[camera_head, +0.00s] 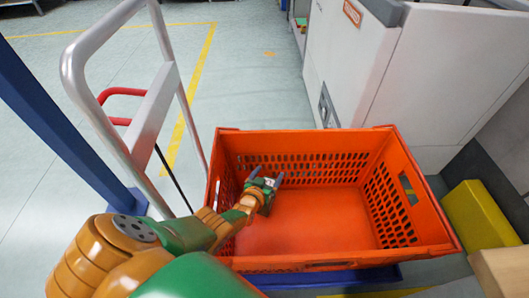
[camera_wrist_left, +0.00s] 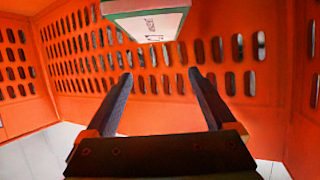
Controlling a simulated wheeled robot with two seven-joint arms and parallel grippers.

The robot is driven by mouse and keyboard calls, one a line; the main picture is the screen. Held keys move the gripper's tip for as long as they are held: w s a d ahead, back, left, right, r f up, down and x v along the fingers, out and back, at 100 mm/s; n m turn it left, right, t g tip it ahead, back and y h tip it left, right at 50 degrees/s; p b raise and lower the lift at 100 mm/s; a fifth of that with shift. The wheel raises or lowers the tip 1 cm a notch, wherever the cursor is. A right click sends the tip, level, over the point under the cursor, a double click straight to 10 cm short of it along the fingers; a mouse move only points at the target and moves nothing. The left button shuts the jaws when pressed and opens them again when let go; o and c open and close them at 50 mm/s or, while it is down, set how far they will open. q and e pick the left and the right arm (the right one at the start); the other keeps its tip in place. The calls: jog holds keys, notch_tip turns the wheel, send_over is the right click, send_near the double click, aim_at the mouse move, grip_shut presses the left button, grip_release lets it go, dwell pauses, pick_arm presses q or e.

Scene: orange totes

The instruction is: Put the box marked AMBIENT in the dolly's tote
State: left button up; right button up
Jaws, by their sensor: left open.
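The orange tote (camera_head: 300,264) sits on the blue dolly (camera_head: 345,279) in the head view. My left gripper (camera_head: 267,177) is inside the tote, near its left and far walls. In the left wrist view its two fingers (camera_wrist_left: 160,76) are spread, with nothing between them. A white box with a green edge and a printed label (camera_wrist_left: 150,22) shows at the top of that view, partly cut off, beyond the fingertips and apart from them. Its print is too small to read surely. I cannot make the box out in the head view, where my gripper and arm may hide it. My right gripper is not in view.
A grey push handle (camera_head: 150,108) and a blue post (camera_head: 62,130) stand left of the tote. A white machine cabinet (camera_head: 385,75) is close behind it. A yellow block (camera_head: 480,213) lies to its right. The tote's visible floor (camera_head: 325,215) is bare at the middle and right.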

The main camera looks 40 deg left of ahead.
pick_arm(q)
jog(key=p+v, duration=0.1)
jog(key=v, duration=0.1)
jog(key=p+v, duration=0.2)
jog(key=shift+w+r, duration=0.1)
jog(key=shift+r, duration=0.35)
jog(key=p+v, duration=0.2)
jog(key=shift+s+d, duration=0.15)
jog(key=shift+s, duration=0.25)
jog(key=shift+s+d+f, duration=0.1)
jog(key=shift+s, duration=0.2)
jog(key=shift+f, duration=0.1)
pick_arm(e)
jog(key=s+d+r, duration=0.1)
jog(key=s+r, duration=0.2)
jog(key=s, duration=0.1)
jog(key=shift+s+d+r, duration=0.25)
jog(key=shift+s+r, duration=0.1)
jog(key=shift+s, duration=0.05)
